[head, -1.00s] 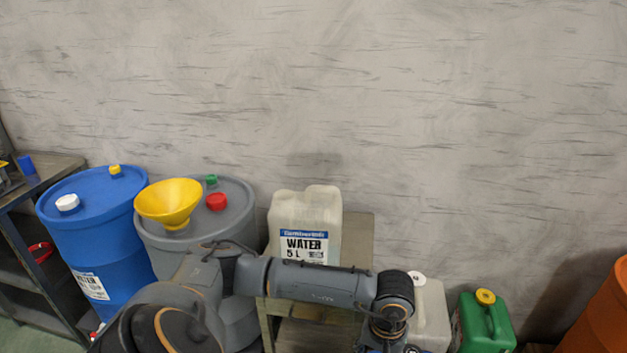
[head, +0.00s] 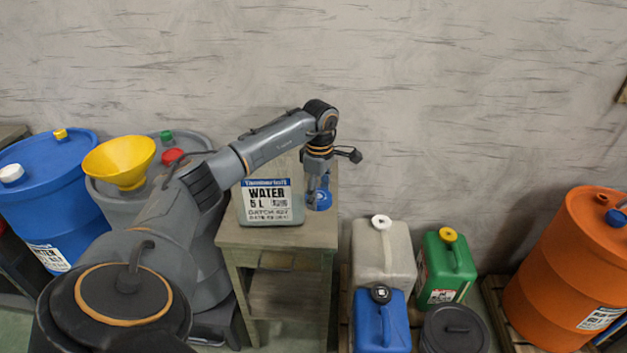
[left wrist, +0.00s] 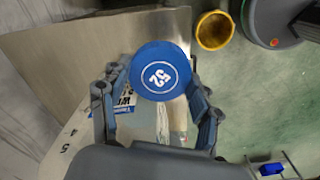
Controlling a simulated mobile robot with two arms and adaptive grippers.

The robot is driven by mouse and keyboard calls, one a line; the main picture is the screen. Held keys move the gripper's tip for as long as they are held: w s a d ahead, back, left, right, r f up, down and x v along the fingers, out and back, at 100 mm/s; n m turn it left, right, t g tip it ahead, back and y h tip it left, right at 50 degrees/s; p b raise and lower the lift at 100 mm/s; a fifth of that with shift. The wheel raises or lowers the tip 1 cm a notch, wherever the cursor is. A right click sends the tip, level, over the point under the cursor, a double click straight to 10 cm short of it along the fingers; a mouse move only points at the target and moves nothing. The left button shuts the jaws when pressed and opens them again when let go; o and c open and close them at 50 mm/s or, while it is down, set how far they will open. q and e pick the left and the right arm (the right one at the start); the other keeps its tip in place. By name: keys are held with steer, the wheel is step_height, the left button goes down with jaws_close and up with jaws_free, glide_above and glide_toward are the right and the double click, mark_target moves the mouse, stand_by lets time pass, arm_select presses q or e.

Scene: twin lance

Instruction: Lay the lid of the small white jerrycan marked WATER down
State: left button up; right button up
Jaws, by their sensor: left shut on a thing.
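My left gripper (head: 319,192) points down just right of the jerrycan, over the right part of the stand top. It is shut on a round blue lid (head: 321,201). In the left wrist view the lid (left wrist: 160,70) lies between both fingers (left wrist: 156,97), its face with a white ring and the number 52 towards the camera. I cannot tell whether the lid touches the stand top. My right gripper is not in view.
Left are a blue drum (head: 45,190) and a grey drum (head: 105,200) with a yellow funnel (head: 119,162). Right of the stand are a pale jerrycan (head: 385,255), a blue one (head: 380,325), a green one (head: 447,270) and an orange drum (head: 560,270). A wall closes the back.

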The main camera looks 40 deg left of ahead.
arm_select(q)
steer(key=b, duration=0.4)
glide_above(319, 231)
step_height(319, 231, down, 7)
steer(key=shift+r, duration=0.15)
steer(key=shift+f, duration=0.7)
step_height(319, 231, down, 3)
steer(key=b, duration=0.3)
steer(key=shift+f, duration=0.2)
steer(key=shift+r, duration=0.1)
steer(key=o, duration=0.9)
steer(key=shift+c, duration=0.2)
steer(key=o, duration=0.4)
